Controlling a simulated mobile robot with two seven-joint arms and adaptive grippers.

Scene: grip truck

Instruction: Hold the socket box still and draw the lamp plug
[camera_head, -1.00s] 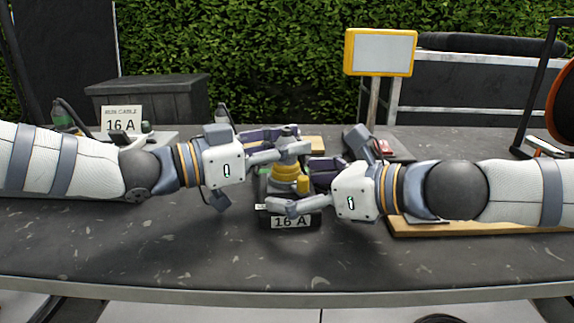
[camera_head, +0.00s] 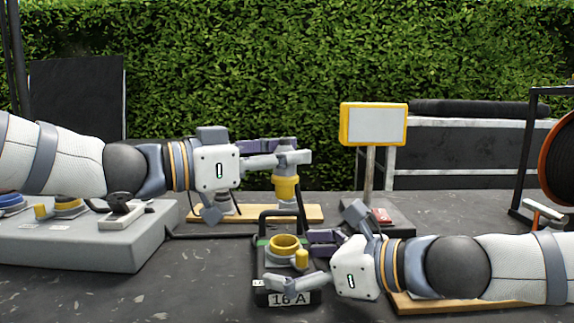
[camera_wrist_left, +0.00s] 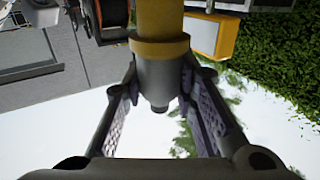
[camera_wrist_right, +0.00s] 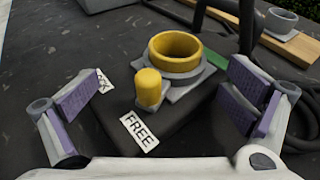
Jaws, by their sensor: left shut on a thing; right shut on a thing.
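The grey lamp plug with its yellow collar (camera_head: 286,188) hangs upright above the socket box, clear of it. My left gripper (camera_head: 288,155) is shut on the plug's grey upper part; the plug also fills the top middle of the left wrist view (camera_wrist_left: 160,52). The dark socket box (camera_wrist_right: 190,122) stands on the table with its yellow socket ring (camera_wrist_right: 175,50) empty and open. A yellow knob (camera_wrist_right: 149,87) and a FREE label sit beside the ring. My right gripper (camera_wrist_right: 160,88) is shut across the box, one purple-padded finger on each side.
A yellow-framed sign (camera_head: 374,125) stands on a post behind the box. A wooden board (camera_head: 255,214) lies behind the plug. A grey panel with controls (camera_head: 80,240) is at left. An orange cable reel (camera_head: 562,155) is at the right edge.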

